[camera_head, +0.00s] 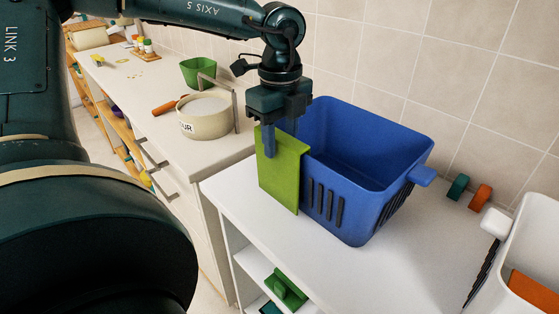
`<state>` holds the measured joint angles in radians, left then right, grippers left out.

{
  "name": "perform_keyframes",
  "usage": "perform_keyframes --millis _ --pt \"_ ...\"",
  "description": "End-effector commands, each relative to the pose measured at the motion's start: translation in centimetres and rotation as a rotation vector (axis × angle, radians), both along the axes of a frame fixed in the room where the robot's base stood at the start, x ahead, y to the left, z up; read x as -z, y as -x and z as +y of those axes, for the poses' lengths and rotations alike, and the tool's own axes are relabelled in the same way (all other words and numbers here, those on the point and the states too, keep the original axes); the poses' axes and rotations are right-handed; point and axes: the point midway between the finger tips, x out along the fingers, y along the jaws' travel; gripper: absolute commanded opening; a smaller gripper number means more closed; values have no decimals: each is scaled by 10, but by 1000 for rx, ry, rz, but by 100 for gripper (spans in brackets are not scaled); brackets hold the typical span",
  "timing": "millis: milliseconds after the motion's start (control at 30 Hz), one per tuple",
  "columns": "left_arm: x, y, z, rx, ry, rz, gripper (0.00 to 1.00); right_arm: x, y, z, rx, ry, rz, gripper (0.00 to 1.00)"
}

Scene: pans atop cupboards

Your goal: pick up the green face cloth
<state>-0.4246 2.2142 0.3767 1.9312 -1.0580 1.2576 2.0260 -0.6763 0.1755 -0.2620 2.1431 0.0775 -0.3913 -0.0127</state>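The green face cloth (285,181) is a flat, upright green sheet at the left side of a blue basket (345,189), on the white counter. Its lower edge is near the counter top. My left gripper (272,140) points down at the cloth's top edge. One finger shows in front of the cloth, and the other is hidden behind it. I cannot tell whether the fingers press on the cloth, or whether the cloth rests on the basket's rim. My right gripper is not in view.
A cream pot (209,116) and a green bowl (198,72) stand on the left counter. A white bin (535,225) is at the right edge, near small green (457,187) and orange (480,197) items. The counter in front of the basket is clear.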

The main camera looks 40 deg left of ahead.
Motion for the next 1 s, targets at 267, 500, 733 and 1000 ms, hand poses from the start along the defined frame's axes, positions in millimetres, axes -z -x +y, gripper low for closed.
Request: perform_keyframes --millis 267,500,733,1000 --pt "0 0 0 0 0 0 15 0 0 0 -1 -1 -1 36" --pt "0 0 0 0 -1 0 0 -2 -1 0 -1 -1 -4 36" --pt "-1 0 0 0 -1 -1 0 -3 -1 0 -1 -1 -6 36" --pt "-13 -1 0 0 -3 -3 0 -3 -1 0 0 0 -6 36"
